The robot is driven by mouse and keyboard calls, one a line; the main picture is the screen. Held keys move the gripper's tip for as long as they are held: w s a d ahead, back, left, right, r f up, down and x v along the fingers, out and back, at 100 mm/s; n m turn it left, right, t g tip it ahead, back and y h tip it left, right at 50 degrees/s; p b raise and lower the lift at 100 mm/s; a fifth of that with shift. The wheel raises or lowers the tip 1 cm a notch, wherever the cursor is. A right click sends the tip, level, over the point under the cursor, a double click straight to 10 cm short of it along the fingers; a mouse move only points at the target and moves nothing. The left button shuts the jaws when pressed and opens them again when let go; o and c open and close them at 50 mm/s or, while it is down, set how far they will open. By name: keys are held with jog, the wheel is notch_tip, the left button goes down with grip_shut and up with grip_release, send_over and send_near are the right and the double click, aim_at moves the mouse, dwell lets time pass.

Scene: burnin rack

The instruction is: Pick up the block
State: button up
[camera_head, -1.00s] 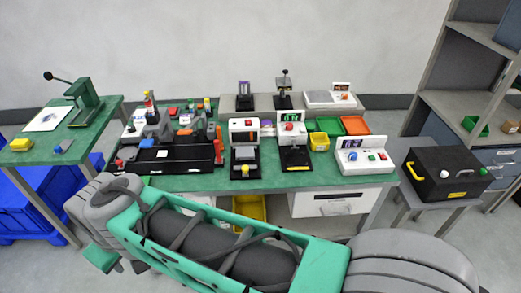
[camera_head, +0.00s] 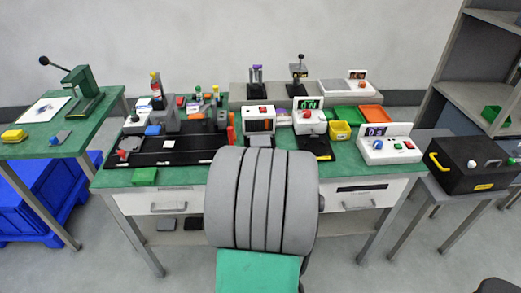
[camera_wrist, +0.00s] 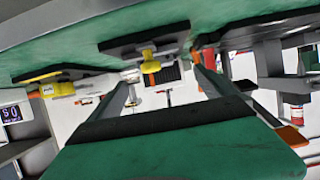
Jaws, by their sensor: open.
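A small green block (camera_head: 145,176) lies near the front left edge of the green workbench in the head view. In the head view my arm hides the gripper and part of the bench front. I cannot pick out the green block in the wrist view.
The workbench (camera_head: 190,178) carries a black tray (camera_head: 170,152), small machines and a white control box (camera_head: 385,147). A black case (camera_head: 470,165) stands on a side stand at right. A green side table (camera_head: 85,125) is at left. Drawers sit under the bench.

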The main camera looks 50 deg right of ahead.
aim_at(261, 145)
jog(key=x, duration=0.7)
jog(key=shift+s+d+f, duration=0.2)
jog(key=shift+d+f, duration=0.15)
jog(key=shift+d, duration=0.15)
jog(key=shift+r, duration=0.1)
jog(key=c, duration=1.5)
